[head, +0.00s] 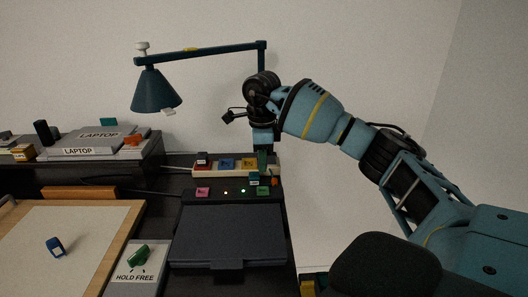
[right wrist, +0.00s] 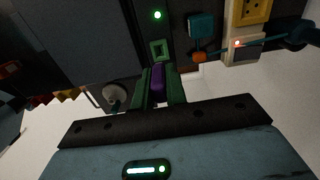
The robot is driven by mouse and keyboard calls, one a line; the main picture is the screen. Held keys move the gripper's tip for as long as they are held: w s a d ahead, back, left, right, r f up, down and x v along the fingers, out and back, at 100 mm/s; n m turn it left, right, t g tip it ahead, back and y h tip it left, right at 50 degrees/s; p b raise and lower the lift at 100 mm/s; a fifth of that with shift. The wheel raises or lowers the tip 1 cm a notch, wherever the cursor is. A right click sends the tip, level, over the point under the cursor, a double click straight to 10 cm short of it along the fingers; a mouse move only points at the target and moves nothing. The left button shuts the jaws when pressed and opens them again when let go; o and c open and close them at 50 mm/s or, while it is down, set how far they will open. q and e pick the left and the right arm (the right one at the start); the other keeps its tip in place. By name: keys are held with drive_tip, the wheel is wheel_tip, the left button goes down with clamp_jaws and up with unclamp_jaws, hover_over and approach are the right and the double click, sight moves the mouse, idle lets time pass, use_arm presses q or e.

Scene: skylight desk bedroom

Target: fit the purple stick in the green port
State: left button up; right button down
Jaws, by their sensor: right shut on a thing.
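The green port (head: 263,191) sits at the right end of a dark panel at the back of the desk. It shows in the right wrist view (right wrist: 160,49) as a green square frame with a dark opening. My right gripper (head: 263,163) points down just above and behind that port. In the right wrist view its green fingers are shut on the purple stick (right wrist: 158,80), whose far end points toward the port. The stick appears just short of the port's frame; the exact gap is hard to judge. I cannot make out the stick in the head view. My left gripper is not in view.
A pink port (head: 203,193) and small lights share the panel. A strip with red, blue and yellow sockets (head: 228,164) lies behind it. A lamp (head: 156,90) hangs above. A green piece (head: 137,255) lies on the HOLD FREE pad; a blue piece (head: 56,246) lies on the board.

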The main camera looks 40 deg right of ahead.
sight(263, 192)
drive_tip(key=shift+d+r, duration=0.1)
drive_tip(key=shift+d, duration=0.05)
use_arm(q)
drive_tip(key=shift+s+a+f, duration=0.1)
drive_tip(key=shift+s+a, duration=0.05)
use_arm(e)
drive_tip(key=shift+s, duration=0.1)
